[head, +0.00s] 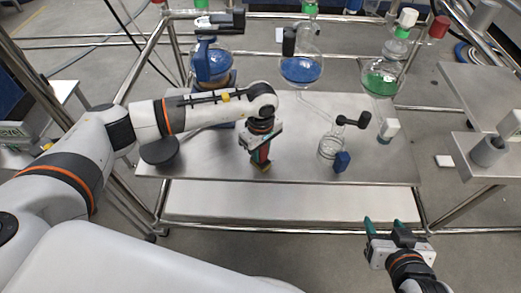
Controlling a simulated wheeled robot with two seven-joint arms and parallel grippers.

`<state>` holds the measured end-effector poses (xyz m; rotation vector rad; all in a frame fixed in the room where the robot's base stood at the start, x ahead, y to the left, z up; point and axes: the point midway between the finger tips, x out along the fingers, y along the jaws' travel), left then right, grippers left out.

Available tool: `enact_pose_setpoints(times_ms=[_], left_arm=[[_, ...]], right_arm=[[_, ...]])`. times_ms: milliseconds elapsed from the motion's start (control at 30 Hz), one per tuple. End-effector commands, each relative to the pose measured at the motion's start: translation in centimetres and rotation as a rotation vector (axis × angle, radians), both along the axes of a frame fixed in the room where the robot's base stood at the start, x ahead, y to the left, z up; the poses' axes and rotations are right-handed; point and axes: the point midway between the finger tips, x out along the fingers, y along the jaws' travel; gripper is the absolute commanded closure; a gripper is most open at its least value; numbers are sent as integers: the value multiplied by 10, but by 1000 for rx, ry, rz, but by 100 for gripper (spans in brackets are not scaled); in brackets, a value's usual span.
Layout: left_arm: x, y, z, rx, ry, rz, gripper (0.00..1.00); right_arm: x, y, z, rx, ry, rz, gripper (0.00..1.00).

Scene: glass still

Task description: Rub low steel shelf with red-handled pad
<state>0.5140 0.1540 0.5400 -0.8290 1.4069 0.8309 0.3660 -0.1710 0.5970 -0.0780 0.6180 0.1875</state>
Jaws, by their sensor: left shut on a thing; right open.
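The steel shelf (210,165) is a flat grey plate across the middle of the head view, inside a tubular metal frame. My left gripper (260,148) points down over its front middle part and is shut on the red-handled pad (262,156). A little red shows between the fingers, with a yellowish edge below, at or just above the plate; I cannot tell whether it touches. Most of the pad is hidden by the gripper. My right gripper (385,230) is open and empty at the lower right, in front of the shelf's front edge.
A blue-filled flask (211,65) stands behind my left arm. A round blue flask (301,70), a green flask (380,82) and a small clear flask (331,147) are further right. A pale lower board (290,201) lies beneath. The plate's front left is clear.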

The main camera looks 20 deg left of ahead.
Motion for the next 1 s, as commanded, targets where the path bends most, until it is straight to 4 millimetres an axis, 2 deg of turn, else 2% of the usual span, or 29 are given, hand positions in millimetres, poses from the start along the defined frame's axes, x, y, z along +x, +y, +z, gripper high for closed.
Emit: enact_pose_setpoints(times_ms=[167, 1000], left_arm=[[2, -1, 0, 0, -1, 0, 100], [21, -12, 0, -1, -2, -1, 100]], right_arm=[[3, 1, 2, 5, -24, 0, 46], [35, 18, 51, 89, -377, 26, 46]])
